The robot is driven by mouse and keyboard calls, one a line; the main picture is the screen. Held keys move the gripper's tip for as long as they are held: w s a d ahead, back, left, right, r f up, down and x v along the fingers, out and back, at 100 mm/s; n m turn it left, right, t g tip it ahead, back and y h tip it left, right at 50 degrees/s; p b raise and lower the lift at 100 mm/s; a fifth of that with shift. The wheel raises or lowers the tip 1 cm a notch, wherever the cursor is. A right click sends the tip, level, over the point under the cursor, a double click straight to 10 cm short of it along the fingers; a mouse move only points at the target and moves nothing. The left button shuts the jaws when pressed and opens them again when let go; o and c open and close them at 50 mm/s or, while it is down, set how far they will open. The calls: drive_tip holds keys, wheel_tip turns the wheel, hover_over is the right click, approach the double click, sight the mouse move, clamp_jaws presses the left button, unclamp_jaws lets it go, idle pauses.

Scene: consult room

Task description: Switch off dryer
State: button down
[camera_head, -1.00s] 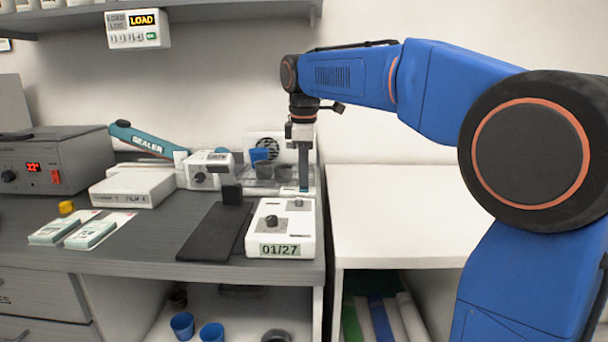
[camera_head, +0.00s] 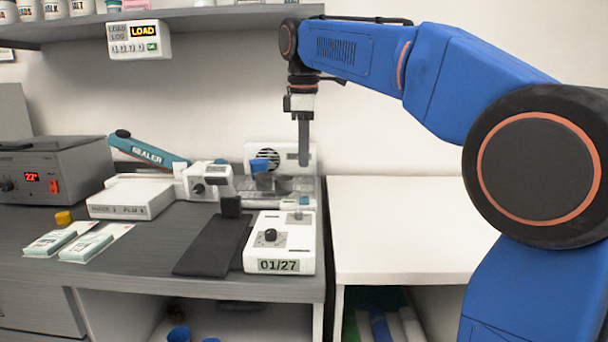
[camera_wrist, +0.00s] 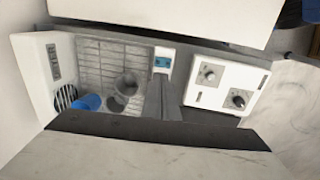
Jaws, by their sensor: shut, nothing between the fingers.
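A white unit with a round fan grille (camera_head: 270,157) stands at the back of the grey counter, likely the dryer. In the wrist view the fan unit (camera_wrist: 57,78) is at the left, with a slotted rack beside it. A white block with a blue rocker switch (camera_wrist: 163,62) sits at the rack's other end; it also shows below my fingers in the head view (camera_head: 304,201). Its on or off position is too small to tell. My gripper (camera_head: 304,163) is shut and empty, pointing down above the switch, apart from it.
A blue cup (camera_head: 259,165) and grey cups stand on the rack. A white box marked 01/27 (camera_head: 295,252) with knobs is in front. A black mat (camera_head: 205,250), sealer (camera_head: 145,150) and grey heater-like box (camera_head: 60,168) lie left. The white counter (camera_head: 400,225) is clear.

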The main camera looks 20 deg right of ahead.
wheel_tip(320, 180, up, 5)
hover_over(303, 197)
drive_tip(key=s, duration=0.3)
drive_tip(key=shift+w+a+f, duration=0.1)
drive_tip(key=shift+a, duration=0.2)
drive_tip(key=shift+w, duration=0.1)
drive_tip(key=shift+w, duration=0.2)
drive_tip(key=f, duration=0.4)
drive_tip(key=w+f, duration=0.1)
drive_tip(key=f, duration=0.8)
drive_tip(key=shift+w+d+f, duration=0.2)
drive_tip(key=shift+w+f, duration=0.1)
